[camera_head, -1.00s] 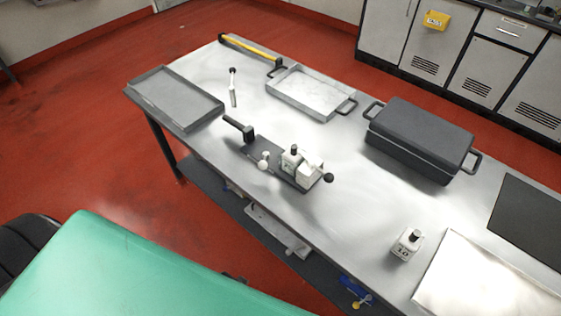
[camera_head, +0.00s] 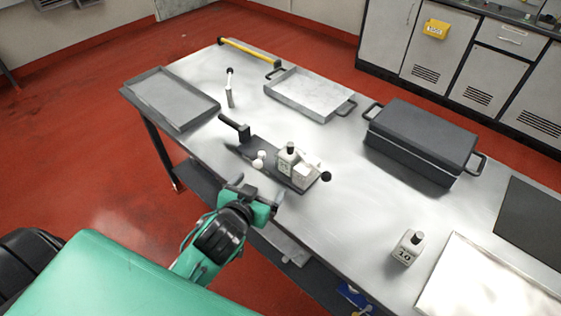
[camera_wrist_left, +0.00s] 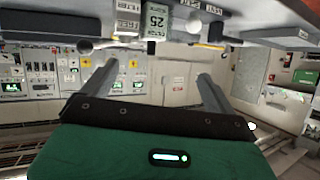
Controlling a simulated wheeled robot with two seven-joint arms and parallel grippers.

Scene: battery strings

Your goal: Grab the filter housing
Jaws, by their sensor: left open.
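I cannot tell for sure which item is the filter housing. My left gripper (camera_head: 263,194) is at the table's near edge, short of the narrow tray. Its fingers are apart and nothing is between them in the left wrist view (camera_wrist_left: 156,88). My right gripper is not seen.
A grey tray (camera_head: 151,84) lies at the table's left end. A pale-lined tray (camera_head: 326,113), a yellow-and-black bar (camera_head: 248,50) and a large dark case (camera_head: 420,135) lie towards the back. The tabletop (camera_head: 345,210) between the narrow tray and the bottle is clear.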

